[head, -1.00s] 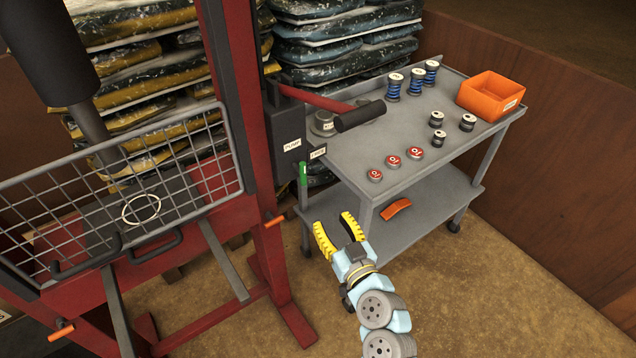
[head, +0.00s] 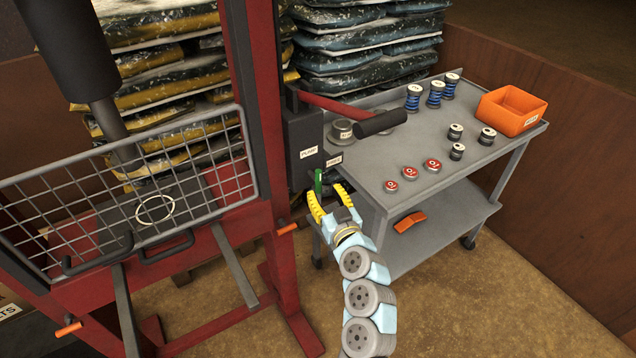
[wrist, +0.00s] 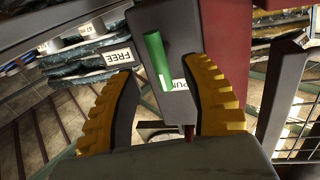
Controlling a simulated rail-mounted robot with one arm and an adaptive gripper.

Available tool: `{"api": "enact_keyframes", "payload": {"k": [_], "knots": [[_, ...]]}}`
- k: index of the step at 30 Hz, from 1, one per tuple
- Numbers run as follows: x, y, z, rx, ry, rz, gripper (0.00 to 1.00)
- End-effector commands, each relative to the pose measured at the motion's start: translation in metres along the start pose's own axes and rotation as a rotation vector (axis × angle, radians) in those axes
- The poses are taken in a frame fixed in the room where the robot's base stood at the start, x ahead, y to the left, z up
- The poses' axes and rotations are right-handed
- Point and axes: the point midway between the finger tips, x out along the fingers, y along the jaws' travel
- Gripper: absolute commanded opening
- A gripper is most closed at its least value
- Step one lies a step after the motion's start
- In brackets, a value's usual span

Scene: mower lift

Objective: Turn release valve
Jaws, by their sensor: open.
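The release valve shows as a green handle (head: 318,182) low on the dark pump box (head: 304,140) of the red press. In the wrist view the green handle (wrist: 158,60) stands between the finger lines, beyond the fingertips or level with them; I cannot tell which. A "FREE" label (wrist: 122,57) and a partly covered "PU..." label (wrist: 177,85) sit beside it. My gripper (head: 328,192) has its yellow fingers apart, one on each side of the handle. It also shows open in the wrist view (wrist: 160,75), holding nothing.
A wire guard (head: 130,190) fronts the press at the left.

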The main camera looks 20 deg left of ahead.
Motion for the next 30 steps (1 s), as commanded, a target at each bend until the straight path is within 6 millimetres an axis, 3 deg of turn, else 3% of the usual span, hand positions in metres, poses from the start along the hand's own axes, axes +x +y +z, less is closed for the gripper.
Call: {"api": "enact_keyframes", "payload": {"k": [12, 25, 26, 30], "knots": [[0.042, 0.0, 0.0, 0.0, 0.001, 0.0, 0.47], [0.048, 0.0, -0.002, -0.001, 0.002, 0.0, 0.47], [0.048, 0.0, -0.002, -0.001, 0.002, 0.0, 0.44], [0.048, 0.0, -0.001, -0.001, 0.002, 0.001, 0.04]]}}
